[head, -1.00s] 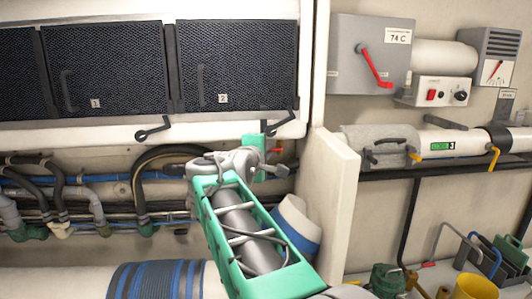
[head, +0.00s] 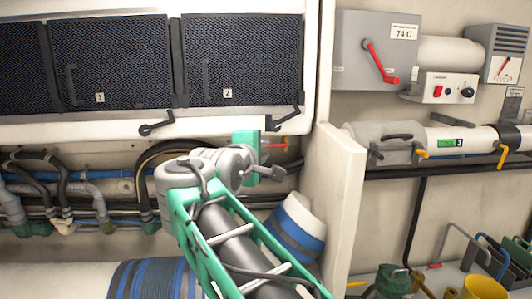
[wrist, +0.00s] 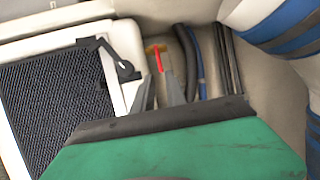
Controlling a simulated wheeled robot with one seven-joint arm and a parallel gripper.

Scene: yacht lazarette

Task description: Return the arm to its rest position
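My arm (head: 225,235), with a green frame and grey joints, reaches up from the bottom of the head view. Its end is folded in front of the lower edge of the white cabinet. My gripper (head: 278,160) points to the right there, seen from the side. In the wrist view, my gripper (wrist: 160,82) shows two dark grey fingers with a narrow gap and nothing between them. A small red lever on a yellow base (wrist: 157,52) lies beyond the fingertips. I cannot tell its exact distance from them.
A white partition (head: 333,205) stands right of my gripper. A blue-banded white cylinder (head: 298,225) is close behind my arm. The cabinet has dark mesh doors (head: 240,60) with black latches. Hoses and pipes (head: 70,195) run below. A yellow cup (head: 484,288) stands at lower right.

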